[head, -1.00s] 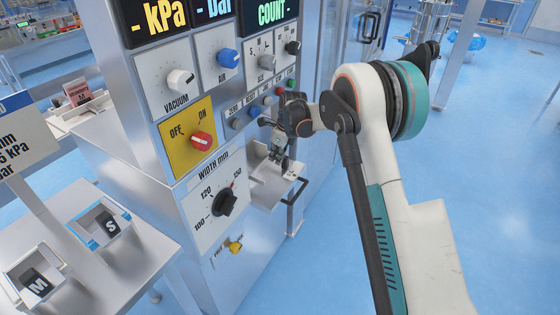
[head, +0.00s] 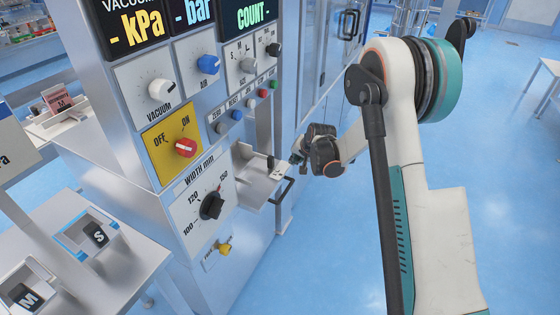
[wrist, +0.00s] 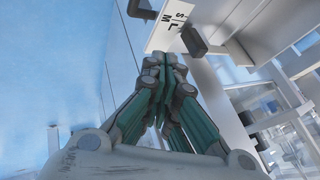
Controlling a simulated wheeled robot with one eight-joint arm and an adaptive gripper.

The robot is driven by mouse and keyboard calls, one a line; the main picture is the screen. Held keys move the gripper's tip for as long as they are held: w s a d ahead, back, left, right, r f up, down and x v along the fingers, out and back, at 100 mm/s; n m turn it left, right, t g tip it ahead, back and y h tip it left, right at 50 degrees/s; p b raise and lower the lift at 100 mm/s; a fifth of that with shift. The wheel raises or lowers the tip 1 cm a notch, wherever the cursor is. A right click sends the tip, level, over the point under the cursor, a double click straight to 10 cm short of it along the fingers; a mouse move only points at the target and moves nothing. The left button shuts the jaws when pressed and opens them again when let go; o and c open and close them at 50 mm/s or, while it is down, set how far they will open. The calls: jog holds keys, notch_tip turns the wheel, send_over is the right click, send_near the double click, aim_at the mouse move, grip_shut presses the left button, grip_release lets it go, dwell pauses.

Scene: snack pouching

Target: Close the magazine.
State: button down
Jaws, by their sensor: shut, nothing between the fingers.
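The magazine looks to be the pale metal drawer (head: 250,192) that stands pulled out of the machine front, with a dark bar handle (head: 284,190) on its outer end. A small dark block stands inside it near that end. In the wrist view a white plate lettered S, L, M (wrist: 172,28) and a dark block (wrist: 194,40) show beyond the fingertips. My gripper (wrist: 166,62) is shut and empty. In the head view my gripper (head: 297,158) is just outside the drawer's outer end, above the handle. Whether it touches the drawer cannot be told.
The machine front carries a red switch (head: 185,148) on a yellow plate, a black width knob (head: 212,206) and a yellow knob (head: 224,248). A side table with bins marked S (head: 98,236) and M (head: 28,298) stands at left.

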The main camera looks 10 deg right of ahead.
aim_at(262, 155)
jog(key=b+x, duration=0.1)
jog(key=x, duration=0.2)
jog(key=a+b+x, duration=0.1)
jog(key=x, duration=0.3)
jog(key=b+x, duration=0.2)
jog(key=x, duration=0.2)
jog(key=shift+w+a+r, duration=0.25)
jog(key=shift+w+a, duration=0.15)
jog(key=shift+w+a+r, duration=0.1)
jog(key=shift+w+a, duration=0.35)
jog(key=shift+a, duration=0.1)
jog(key=w+a, duration=0.1)
jog(key=a, duration=0.1)
jog(key=w+a, duration=0.3)
jog(key=a, duration=0.1)
jog(key=shift+w+a+b, duration=0.35)
jog(key=shift+w+a, duration=0.4)
jog(key=shift+a, duration=0.05)
